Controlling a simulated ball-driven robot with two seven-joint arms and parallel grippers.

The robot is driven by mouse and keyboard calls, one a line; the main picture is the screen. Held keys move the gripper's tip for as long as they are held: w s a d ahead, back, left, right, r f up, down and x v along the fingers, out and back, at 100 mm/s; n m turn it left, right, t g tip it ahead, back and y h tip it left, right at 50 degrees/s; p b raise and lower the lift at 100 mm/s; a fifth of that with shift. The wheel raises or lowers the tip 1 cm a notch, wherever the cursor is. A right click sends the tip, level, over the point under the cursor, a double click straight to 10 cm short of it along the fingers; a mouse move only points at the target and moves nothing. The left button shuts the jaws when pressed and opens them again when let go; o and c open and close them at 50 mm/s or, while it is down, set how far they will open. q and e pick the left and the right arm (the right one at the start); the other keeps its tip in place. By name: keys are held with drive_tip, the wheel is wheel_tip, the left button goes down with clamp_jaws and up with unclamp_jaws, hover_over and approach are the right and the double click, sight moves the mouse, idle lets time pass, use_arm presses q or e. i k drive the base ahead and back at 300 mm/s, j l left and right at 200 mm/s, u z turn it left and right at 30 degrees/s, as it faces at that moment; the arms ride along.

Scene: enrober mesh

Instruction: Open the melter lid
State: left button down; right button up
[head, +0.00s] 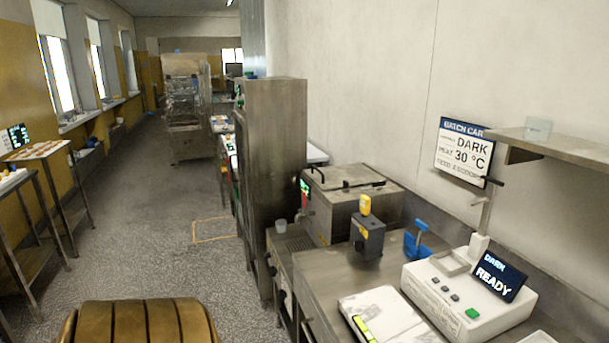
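The melter (338,222) is a steel box on the steel counter, right of the tall steel cabinet. Its flat lid (343,178) looks closed on top, with dark handles or bars across it. A small green-lit panel and a tap are on its left front side. A small cup (281,226) sits on a grate at the foot of this side. Neither of my grippers is in the head view.
A dark box with a yellow top (367,234) stands close in front of the melter. A blue scoop (416,243), a white machine reading READY (464,303) and an open book (384,315) are on the counter. A shelf (559,142) juts from the wall.

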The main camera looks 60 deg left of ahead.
sight(329, 178)
drive_tip(key=u, duration=1.75)
drive_tip(key=i+j+z, duration=0.25)
drive_tip(key=z, duration=0.25)
drive_tip(key=i+j+z, duration=0.3)
drive_tip(key=z, duration=0.2)
drive_tip(key=i+j, duration=0.15)
drive_tip(key=j, duration=0.2)
drive_tip(key=i+j+z, duration=0.1)
drive_tip(key=j, duration=0.3)
drive_tip(key=i+j, duration=0.25)
drive_tip(key=j, duration=0.15)
drive_tip(key=i+j+z, duration=0.1)
drive_tip(key=j, duration=0.25)
drive_tip(key=i+j, duration=0.2)
drive_tip(key=j, duration=0.2)
drive_tip(key=i+j+z, duration=0.1)
drive_tip(key=j, duration=0.3)
drive_tip(key=i, duration=0.05)
